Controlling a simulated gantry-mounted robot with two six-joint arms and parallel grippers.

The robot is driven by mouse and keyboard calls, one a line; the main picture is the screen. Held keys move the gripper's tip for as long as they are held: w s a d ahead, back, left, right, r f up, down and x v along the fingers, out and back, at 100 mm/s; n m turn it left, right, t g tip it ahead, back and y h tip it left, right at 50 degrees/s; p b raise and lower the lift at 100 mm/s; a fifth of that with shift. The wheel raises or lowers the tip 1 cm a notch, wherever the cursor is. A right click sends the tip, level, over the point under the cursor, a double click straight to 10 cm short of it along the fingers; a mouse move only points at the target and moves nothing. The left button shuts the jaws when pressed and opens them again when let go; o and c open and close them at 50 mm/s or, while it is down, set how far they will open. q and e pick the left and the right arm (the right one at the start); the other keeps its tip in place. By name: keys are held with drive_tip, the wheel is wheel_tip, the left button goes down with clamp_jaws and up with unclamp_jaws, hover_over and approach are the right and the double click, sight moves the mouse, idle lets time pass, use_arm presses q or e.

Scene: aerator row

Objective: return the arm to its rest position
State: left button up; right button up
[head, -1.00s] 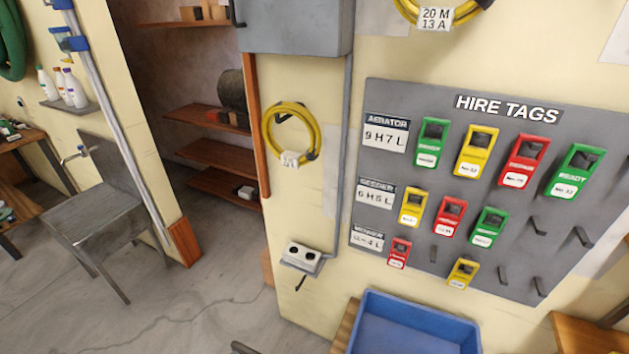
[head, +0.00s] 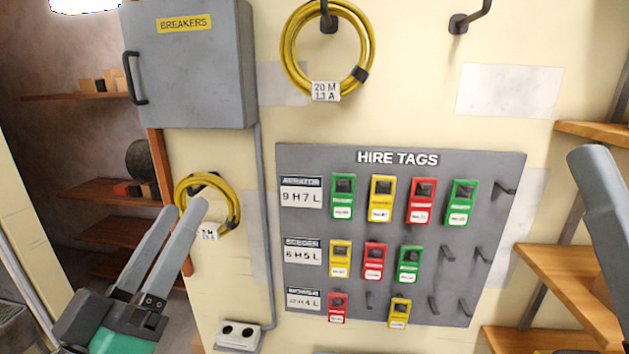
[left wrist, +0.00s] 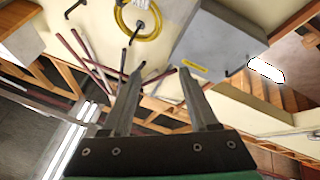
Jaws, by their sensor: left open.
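My left gripper (head: 186,208) is at the lower left of the head view, with its two grey fingers pointing up. The fingers are apart, with nothing between them. It appears in front of the wall left of the tag board. In the left wrist view its empty fingers (left wrist: 161,70) show with a gap between them. A grey piece of my right gripper (head: 600,200) shows at the right edge of the head view; its other finger is out of frame.
The grey hire tags board (head: 480,230) holds red, yellow and green tags on hooks. A breakers box (head: 195,75), two coiled yellow cables (head: 370,45) and a socket (head: 238,336) are on the wall. Wooden shelves (head: 570,275) stand at right.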

use_arm(q)
drive_tip(key=s+a+r+m+t+y, duration=0.35)
drive_tip(key=s+r, duration=0.55)
drive_tip(key=s, duration=0.3)
wheel_tip(320, 180, up, 26)
drive_tip(key=p, duration=2.6)
drive_tip(key=shift+w+d+r, duration=0.15)
drive_tip(key=shift+w+d, duration=0.15)
drive_tip(key=shift+w, duration=0.1)
use_arm(e)
wheel_tip(320, 180, up, 26)
drive_tip(key=shift+r, duration=0.15)
